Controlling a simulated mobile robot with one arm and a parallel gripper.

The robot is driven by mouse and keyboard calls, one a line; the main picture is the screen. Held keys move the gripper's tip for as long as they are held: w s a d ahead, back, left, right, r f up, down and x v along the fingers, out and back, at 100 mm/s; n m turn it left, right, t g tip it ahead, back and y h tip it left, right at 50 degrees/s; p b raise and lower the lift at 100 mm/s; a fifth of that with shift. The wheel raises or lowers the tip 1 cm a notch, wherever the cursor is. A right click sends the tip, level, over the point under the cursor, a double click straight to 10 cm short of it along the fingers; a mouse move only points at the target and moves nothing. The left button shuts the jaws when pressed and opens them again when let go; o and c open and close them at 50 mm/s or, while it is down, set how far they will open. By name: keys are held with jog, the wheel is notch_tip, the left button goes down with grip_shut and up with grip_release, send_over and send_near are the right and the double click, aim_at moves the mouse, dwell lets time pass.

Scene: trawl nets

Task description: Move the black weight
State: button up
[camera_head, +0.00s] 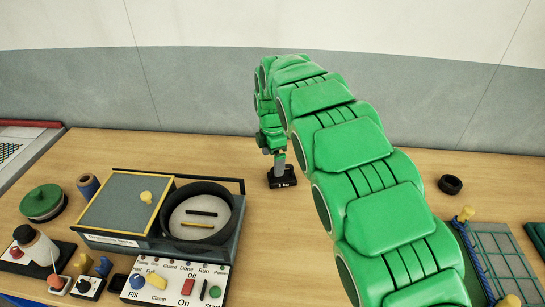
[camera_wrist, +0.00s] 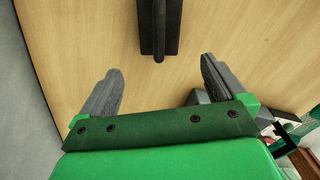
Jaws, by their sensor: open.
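The black weight (camera_head: 283,182) stands on the wooden table near its middle, with white lettering on its front that is too small to read surely. In the wrist view the weight (camera_wrist: 146,40) is a dark block with a bar or handle, seen at the top edge and partly cut off. My gripper (camera_wrist: 162,66) is open and empty, its two grey fingers spread. The weight lies ahead of the fingertips, roughly centred between them and apart from them. In the head view my gripper (camera_head: 279,160) is just above or beside the weight and partly hides it.
A machine with a round black bowl (camera_head: 200,212) and a control panel (camera_head: 175,283) stands left of the weight. A green-lidded round object (camera_head: 43,202) is at far left. A black ring (camera_head: 450,184) and a netted frame (camera_head: 500,255) are at right. Table behind the machine is clear.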

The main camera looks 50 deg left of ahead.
aim_at(273, 177)
jog(key=shift+f, duration=3.75)
grip_shut()
